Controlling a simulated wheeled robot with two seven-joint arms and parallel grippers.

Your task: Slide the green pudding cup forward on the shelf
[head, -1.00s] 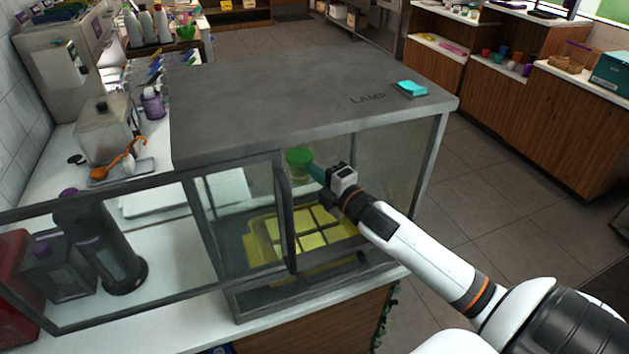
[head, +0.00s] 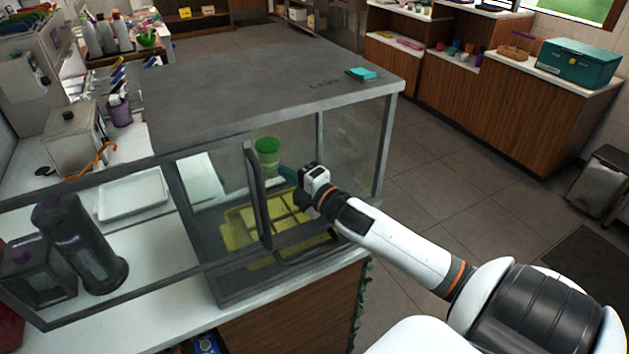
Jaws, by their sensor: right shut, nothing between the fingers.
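The green pudding cup (head: 267,152) stands upright inside the glass-sided cabinet (head: 262,85), behind its front opening. My right gripper (head: 287,172) reaches in through the front opening from the right. It is shut and holds nothing. Its tip is just to the lower right of the cup, and a small gap seems to show between them. The shelf under the cup is hard to make out through the glass. My left gripper is not in view.
A yellow divided tray (head: 238,231) lies low in the cabinet, below my right gripper. The dark door frame (head: 258,195) stands upright just left of my right gripper. A teal block (head: 361,74) lies on the cabinet roof. Open floor lies to the right.

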